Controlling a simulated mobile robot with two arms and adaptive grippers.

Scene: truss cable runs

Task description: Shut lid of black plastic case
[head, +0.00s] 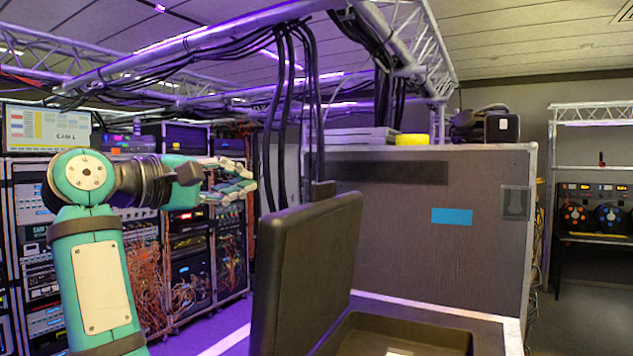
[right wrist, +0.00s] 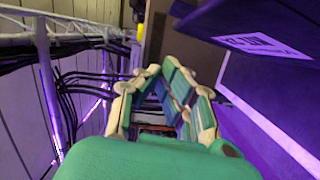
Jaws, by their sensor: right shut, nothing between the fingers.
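The black plastic case (head: 440,327) sits open at the bottom of the head view, with part of its hollow inside showing. Its lid (head: 305,275) stands up steeply on the left side of the case. My right gripper (head: 238,182) is shut and empty, up and to the left of the lid, and apart from it in the picture. In the right wrist view its fingers (right wrist: 165,80) come together with nothing held. A dark panel at the upper right there carries a pale label; I cannot tell whether it is the lid. My left gripper is not in view.
A large dark flight case (head: 400,220) with a blue label stands behind the black case. Black cables (head: 283,110) hang from the truss (head: 190,45) above. Equipment racks (head: 190,250) with loose cables stand at the left. Purple floor shows between the racks and the lid.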

